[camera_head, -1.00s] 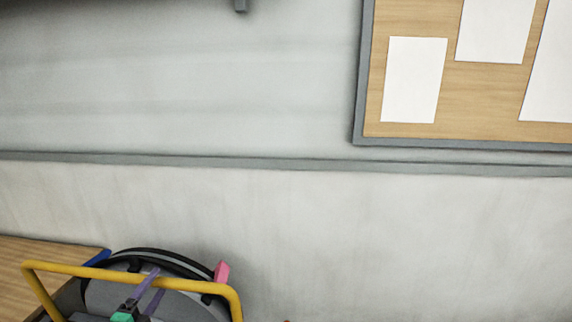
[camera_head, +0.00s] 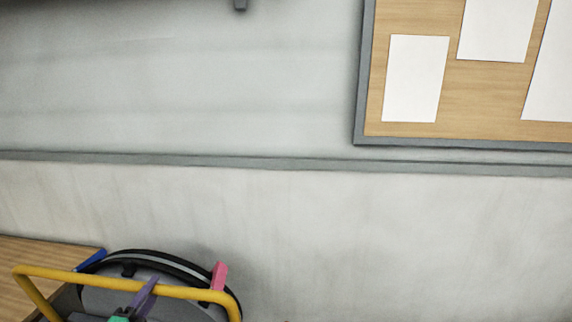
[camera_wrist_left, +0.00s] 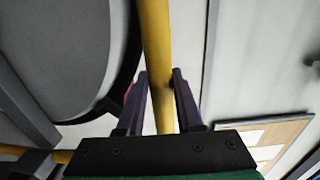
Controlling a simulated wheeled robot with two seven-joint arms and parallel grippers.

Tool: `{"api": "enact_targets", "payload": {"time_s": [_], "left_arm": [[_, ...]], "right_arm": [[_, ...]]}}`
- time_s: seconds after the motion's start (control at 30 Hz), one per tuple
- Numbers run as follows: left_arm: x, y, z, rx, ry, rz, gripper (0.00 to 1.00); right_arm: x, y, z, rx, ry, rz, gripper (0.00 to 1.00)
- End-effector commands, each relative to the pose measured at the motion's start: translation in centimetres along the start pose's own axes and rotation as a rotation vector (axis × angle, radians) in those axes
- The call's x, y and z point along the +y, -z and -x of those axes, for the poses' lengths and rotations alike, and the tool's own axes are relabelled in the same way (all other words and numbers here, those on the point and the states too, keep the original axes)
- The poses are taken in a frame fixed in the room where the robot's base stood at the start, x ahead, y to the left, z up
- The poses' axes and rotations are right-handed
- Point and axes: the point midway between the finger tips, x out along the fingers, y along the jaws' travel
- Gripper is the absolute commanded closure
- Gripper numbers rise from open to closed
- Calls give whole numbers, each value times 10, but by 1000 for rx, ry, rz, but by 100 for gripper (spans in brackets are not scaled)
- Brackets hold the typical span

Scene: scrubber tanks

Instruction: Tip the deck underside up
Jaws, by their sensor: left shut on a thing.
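The deck (camera_head: 105,301) is a grey round body with a black rim, tilted up at the bottom left of the head view and cut off by the lower edge. A pink tab (camera_head: 219,276) and a blue tab (camera_head: 91,260) stick out at its rim. A yellow bar (camera_head: 75,277) runs across in front of it. My left gripper (camera_head: 150,287), with purple fingers, is shut on this bar. In the left wrist view the yellow bar (camera_wrist_left: 156,60) passes between the fingers (camera_wrist_left: 161,100), with the grey disc beside it at left. My right gripper is not in view.
A wooden surface (camera_head: 40,255) lies at the lower left, beside the deck. Behind stands a pale wall (camera_head: 380,230) with a grey rail (camera_head: 300,163) and a framed pinboard (camera_head: 465,95). The space right of the deck looks clear.

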Motion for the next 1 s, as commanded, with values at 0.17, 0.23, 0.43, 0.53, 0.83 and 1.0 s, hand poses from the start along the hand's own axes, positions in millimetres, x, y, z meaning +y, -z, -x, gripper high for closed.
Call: {"api": "enact_targets", "payload": {"time_s": [0.17, 0.23, 0.43, 0.53, 0.83, 1.0], "left_arm": [[9, 0, 28, -1, -17, 4, 100], [10, 1, 37, 0, -16, 3, 100], [10, 0, 48, -1, -15, 4, 100], [10, 0, 48, -1, -14, 3, 100], [19, 1, 70, -1, -18, 4, 100], [27, 1, 93, -1, -19, 4, 100]], "right_arm": [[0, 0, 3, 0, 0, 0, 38], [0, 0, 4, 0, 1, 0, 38], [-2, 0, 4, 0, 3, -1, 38], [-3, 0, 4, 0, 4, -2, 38], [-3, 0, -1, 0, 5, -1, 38], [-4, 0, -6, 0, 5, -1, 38]]}}
